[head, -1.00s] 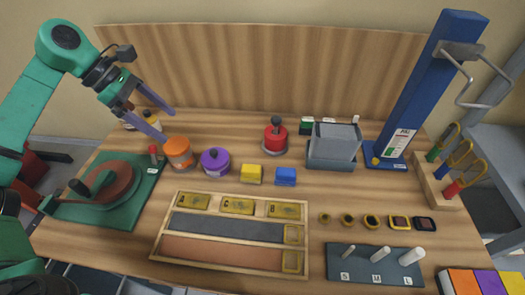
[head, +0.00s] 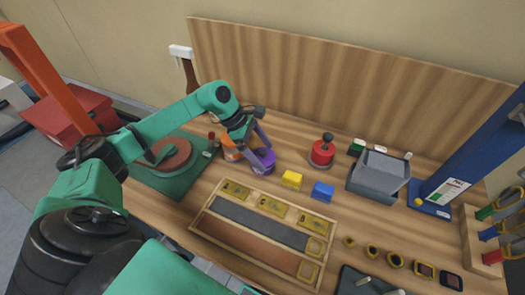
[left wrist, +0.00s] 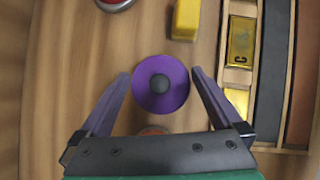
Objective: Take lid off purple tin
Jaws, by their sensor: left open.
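The purple tin (head: 263,162) stands on the wooden table next to the orange tin. In the left wrist view its round purple lid (left wrist: 173,97) with a dark knob (left wrist: 160,84) shows from above. My left gripper (head: 257,145) is open above the purple tin. In the left wrist view the purple fingers of the left gripper (left wrist: 160,73) lie on both sides of the lid, with a gap on each side. In the head view the arm and fingers partly hide the tin's top. My right gripper is not in view.
The orange tin (head: 231,154) stands close to the left. A yellow block (head: 292,180), a blue block (head: 322,191) and a red knobbed tin (head: 322,153) are to the right. A compartmented wooden tray (head: 190,226) lies in front.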

